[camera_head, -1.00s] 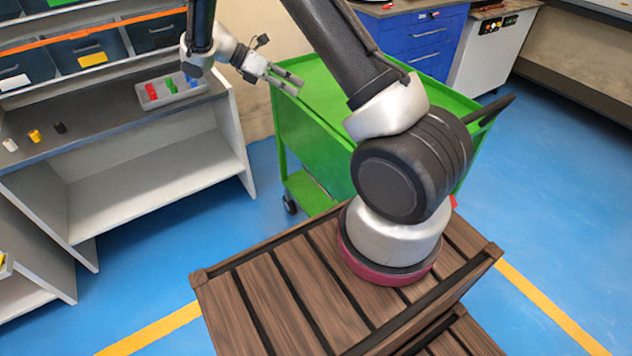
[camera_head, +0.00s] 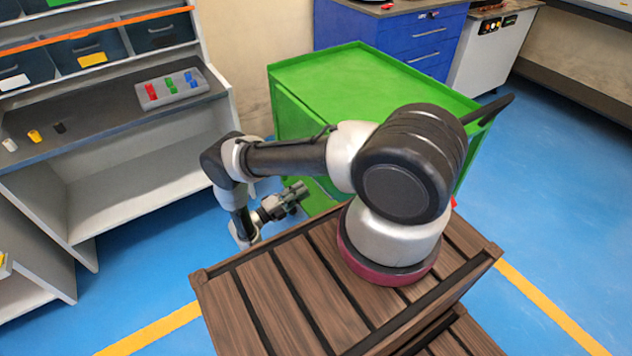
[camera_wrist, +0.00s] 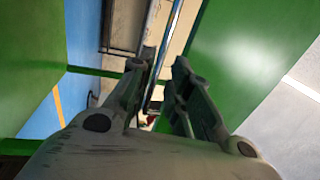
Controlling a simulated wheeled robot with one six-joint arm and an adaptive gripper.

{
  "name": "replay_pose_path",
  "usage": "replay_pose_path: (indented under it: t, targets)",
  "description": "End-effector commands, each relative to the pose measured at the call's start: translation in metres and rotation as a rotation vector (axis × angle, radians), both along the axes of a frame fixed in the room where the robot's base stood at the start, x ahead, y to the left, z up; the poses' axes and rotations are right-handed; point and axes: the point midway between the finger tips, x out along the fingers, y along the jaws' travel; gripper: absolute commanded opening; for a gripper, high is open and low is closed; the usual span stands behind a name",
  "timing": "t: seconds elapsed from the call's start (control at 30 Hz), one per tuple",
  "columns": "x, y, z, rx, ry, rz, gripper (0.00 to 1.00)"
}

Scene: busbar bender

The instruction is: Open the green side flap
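The green cart (camera_head: 375,85) stands behind my base, with a flat green top and a green side facing left. My arm covers part of that side. I cannot tell where the flap's edge or handle is. In the head view my gripper (camera_head: 301,191) is low beside the cart's left side, below its top. In the wrist view my gripper (camera_wrist: 163,62) has its two fingers apart with a narrow gap and nothing visible between them. A green panel (camera_wrist: 255,55) is at the right of the fingers and another green surface (camera_wrist: 30,65) at the left. Contact cannot be judged.
A grey workbench (camera_head: 120,110) at the left holds a tray (camera_head: 172,88) of coloured pieces and several small parts. A blue drawer cabinet (camera_head: 420,40) stands behind the cart. Blue floor (camera_head: 150,255) is clear between the bench and my base.

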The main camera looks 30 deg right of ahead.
Motion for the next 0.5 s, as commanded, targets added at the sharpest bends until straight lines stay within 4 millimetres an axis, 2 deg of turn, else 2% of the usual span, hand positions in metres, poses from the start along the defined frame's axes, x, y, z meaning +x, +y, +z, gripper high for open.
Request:
replay_pose_path:
  t: [0.3,0.5]
  targets:
    - [0.001,-0.052,0.011,0.0,0.0,-0.006,0.19]
    - [0.002,-0.068,0.014,0.001,0.0,-0.002,0.19]
